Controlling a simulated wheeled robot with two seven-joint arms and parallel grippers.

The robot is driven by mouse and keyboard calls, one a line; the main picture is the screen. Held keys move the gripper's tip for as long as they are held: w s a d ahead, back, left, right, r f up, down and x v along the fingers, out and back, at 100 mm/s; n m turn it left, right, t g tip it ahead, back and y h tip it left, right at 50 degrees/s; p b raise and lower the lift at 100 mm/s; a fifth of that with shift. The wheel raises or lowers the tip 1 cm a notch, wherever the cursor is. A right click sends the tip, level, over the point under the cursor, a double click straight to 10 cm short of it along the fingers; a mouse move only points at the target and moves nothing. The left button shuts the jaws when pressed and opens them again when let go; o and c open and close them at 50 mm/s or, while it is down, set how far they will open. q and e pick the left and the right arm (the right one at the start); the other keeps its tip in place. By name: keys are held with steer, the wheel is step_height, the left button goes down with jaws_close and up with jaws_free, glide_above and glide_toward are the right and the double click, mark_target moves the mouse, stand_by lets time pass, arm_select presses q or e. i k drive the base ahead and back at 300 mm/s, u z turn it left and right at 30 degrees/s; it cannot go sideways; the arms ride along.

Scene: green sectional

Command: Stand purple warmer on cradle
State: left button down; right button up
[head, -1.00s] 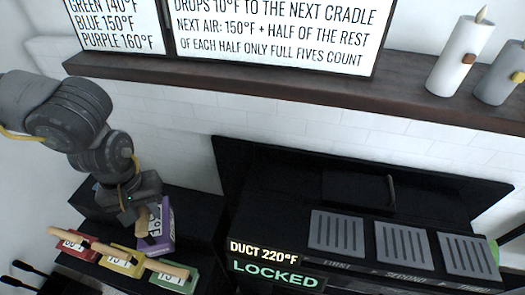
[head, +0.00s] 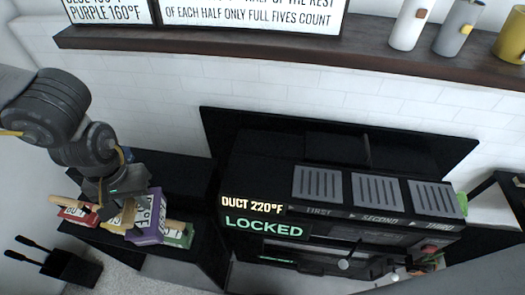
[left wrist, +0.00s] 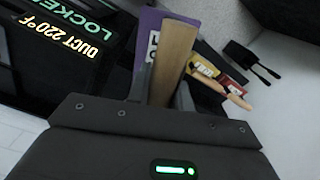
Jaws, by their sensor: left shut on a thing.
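The purple warmer (head: 148,228) is held by my left gripper (head: 130,203) above the low black stand at the left. In the left wrist view my left gripper (left wrist: 160,98) is shut on its wooden handle (left wrist: 174,60), with the purple body (left wrist: 146,38) behind. The red warmer (head: 76,212), yellow warmer (head: 118,222) and green warmer (head: 180,236) are on that stand, partly hidden. Three grey slotted cradles (head: 317,184), (head: 376,191), (head: 434,198), marked first, second and third, lie bare on the black unit to the right. My right gripper is not in view.
The black unit shows "DUCT 220°F" and "LOCKED" (head: 264,226) on its front left. A dark wall shelf (head: 280,48) with candles (head: 410,24) and a sign (head: 250,12) runs behind. A black tool holder (head: 70,267) stands on the floor at left.

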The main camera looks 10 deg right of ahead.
mark_target(317, 184)
steer(key=k, duration=1.3)
steer(key=z, duration=1.5)
steer(key=i, duration=1.8)
steer(key=u, duration=1.15)
